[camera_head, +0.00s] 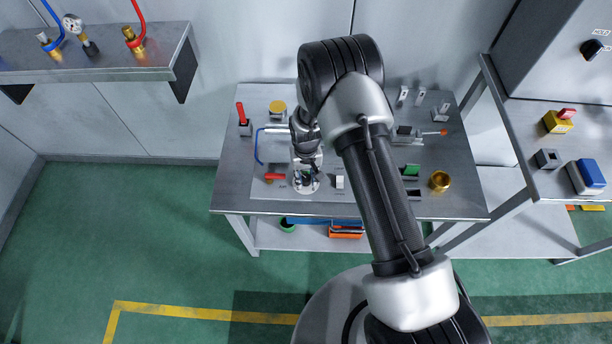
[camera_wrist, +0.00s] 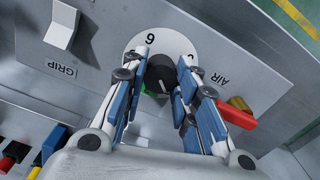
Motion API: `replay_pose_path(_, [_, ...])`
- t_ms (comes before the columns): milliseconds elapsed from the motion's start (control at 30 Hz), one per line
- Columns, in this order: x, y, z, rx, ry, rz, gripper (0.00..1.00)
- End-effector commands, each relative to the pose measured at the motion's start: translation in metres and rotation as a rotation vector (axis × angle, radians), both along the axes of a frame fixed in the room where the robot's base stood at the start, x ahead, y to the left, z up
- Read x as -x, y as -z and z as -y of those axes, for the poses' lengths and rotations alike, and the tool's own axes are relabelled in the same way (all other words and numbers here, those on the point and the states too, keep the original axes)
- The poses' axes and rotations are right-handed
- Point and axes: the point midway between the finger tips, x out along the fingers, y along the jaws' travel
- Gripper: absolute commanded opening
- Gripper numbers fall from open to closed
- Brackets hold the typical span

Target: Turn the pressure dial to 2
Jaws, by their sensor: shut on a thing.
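The dial has a round white plate (camera_wrist: 133,45) with a dark knob (camera_wrist: 161,70) at its middle. A digit that reads as 6 or 9 shows at the plate's top edge in the wrist view; the other marks are largely covered by my fingers. My gripper (camera_wrist: 160,77) is shut on the knob, with one blue-padded finger on each side. A small green patch shows below the knob. I cannot tell which number the dial points to. In the head view the dial plate (camera_head: 307,188) sits at the bench's front left, with my gripper (camera_head: 306,174) over it.
A red-handled brass valve (camera_wrist: 238,114) sits close right of my fingers, near the "AIR" label. A white rocker switch (camera_wrist: 62,24) stands left, by the "GRIP" label. The workbench (camera_head: 232,190) holds several other fittings, including a brass cup (camera_head: 440,181) at right.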

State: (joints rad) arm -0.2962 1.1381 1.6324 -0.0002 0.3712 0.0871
Motion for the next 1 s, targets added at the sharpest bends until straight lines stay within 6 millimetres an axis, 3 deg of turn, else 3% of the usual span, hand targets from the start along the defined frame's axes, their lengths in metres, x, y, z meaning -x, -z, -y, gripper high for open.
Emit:
replay_pose_path(300, [-0.0002,0.0001,0.0000,0.000,0.048,0.000,0.03])
replay_pose_path(333, [-0.0002,0.0001,0.0000,0.000,0.048,0.000,0.28])
replay_pose_path(600, [-0.0003,0.0001,0.0003,0.000,0.048,0.000,0.46])
replay_pose_path(1000, [-0.0008,-0.0047,-0.0002,0.000,0.047,0.001,0.48])
